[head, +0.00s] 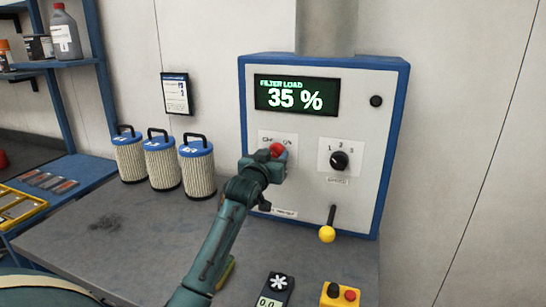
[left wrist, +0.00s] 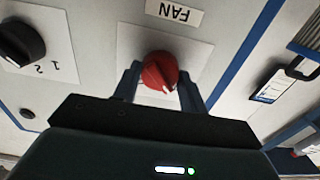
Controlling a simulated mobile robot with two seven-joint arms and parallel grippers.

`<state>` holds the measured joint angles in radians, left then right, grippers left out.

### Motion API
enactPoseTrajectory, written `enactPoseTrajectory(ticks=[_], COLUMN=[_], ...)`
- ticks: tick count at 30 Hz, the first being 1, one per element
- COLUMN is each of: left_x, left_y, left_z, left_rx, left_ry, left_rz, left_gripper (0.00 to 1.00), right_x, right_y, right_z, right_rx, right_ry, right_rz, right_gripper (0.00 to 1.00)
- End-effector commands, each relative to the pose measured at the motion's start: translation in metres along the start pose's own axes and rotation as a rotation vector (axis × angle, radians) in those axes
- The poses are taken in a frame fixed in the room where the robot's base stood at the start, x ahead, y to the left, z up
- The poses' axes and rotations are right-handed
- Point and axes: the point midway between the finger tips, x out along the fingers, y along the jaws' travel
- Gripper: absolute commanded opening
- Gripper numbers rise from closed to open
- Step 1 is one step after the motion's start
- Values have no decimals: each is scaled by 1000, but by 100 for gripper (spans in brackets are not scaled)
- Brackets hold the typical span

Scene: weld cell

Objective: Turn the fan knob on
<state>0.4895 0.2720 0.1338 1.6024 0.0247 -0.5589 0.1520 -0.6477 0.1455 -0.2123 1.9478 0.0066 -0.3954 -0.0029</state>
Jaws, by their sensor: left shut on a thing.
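The red fan knob (head: 277,149) is on the front of the white and blue control panel (head: 358,218). In the left wrist view the red knob (left wrist: 160,72) sits on a white plate beside a label reading FAN. My left gripper (head: 272,160) is at the panel, shut on the knob, with its fingers (left wrist: 160,85) on either side of it. The gripper covers part of the knob and its plate in the head view. My right gripper is not in view.
A black selector knob (head: 339,161) marked 1 2 3 is right of the fan knob. A yellow-ended lever (head: 327,234) hangs below. The display (head: 296,96) reads FILTER LOAD 35 %. Three filters (head: 163,163) stand left; a yellow button box (head: 340,295) is at the front.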

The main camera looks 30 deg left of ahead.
Motion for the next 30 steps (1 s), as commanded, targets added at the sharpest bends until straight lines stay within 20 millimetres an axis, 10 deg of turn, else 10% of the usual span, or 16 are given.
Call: enactPoseTrajectory(ticks=[30], left_x=[0], left_y=[-1], left_z=[0], left_rx=[446], left_ry=[0], left_rz=[-1], left_gripper=[19], right_x=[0], right_y=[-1], right_z=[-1], right_rx=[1], right_ry=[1], right_rz=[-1], right_gripper=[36])
